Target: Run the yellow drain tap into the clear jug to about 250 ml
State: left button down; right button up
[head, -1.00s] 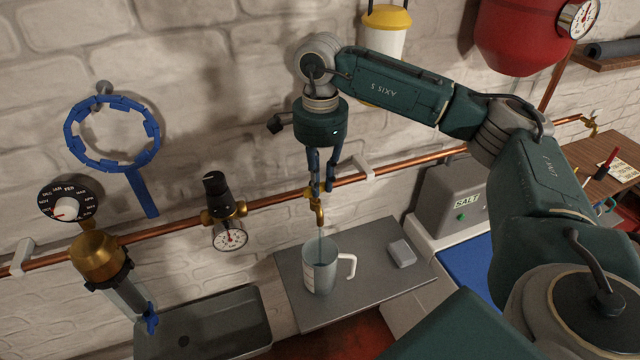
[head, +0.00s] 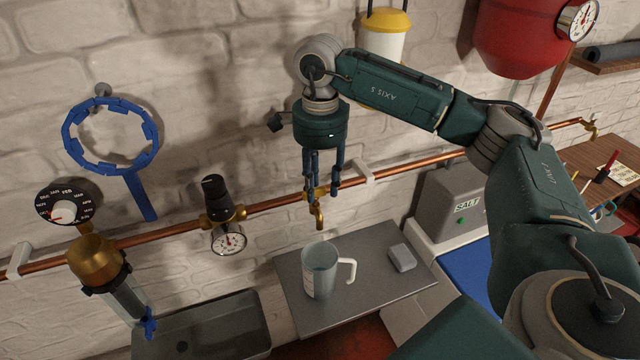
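The yellow drain tap (head: 319,214) hangs from the copper pipe with its spout pointing down. No stream shows below it. The clear jug (head: 320,272) stands upright on the grey slab under the spout, its white handle to the right. Its level and marks are too small to read. My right gripper (head: 322,194) points down at the top of the tap, with blue fingers on either side of it. The fingers hide most of the tap's handle, and whether they press on it cannot be told. My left gripper is not in view.
The grey slab (head: 375,270) carries a small grey block (head: 402,257) right of the jug. A sink (head: 205,325), a brass filter (head: 95,257) and a pressure gauge (head: 229,240) are to the left. A salt box (head: 450,205) stands to the right.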

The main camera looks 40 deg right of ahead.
aim_at(320, 189)
jog(key=shift+r, duration=0.2)
notch_tip(320, 189, up, 12)
jog(key=shift+f, duration=0.2)
dwell(0.3)
dwell(0.5)
